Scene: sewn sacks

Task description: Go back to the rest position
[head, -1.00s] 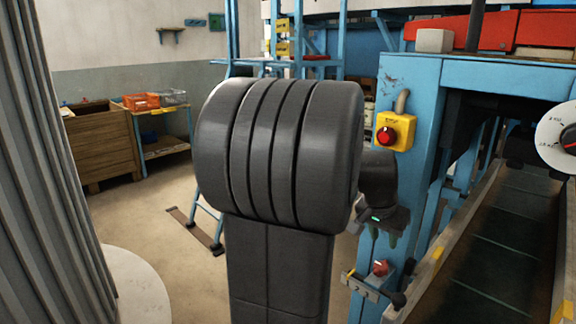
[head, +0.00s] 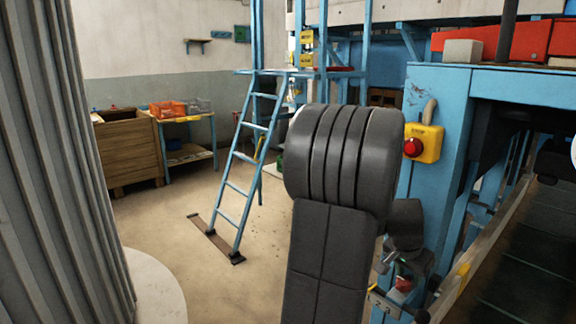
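My arm fills the middle of the head view, its large dark ribbed joint standing upright in front of the blue machine frame (head: 434,130). My gripper is not visible; the arm's own links hide the area behind them. A smaller dark part of my arm shows just right of the main link, close to the blue post. No sewn sack can be made out in this view.
A yellow box with a red button (head: 422,143) is on the blue post, close to my arm. A conveyor (head: 525,255) runs at the right. A blue ladder (head: 245,165) stands behind left. A grey corrugated column (head: 75,170) is at the left. Floor between is clear.

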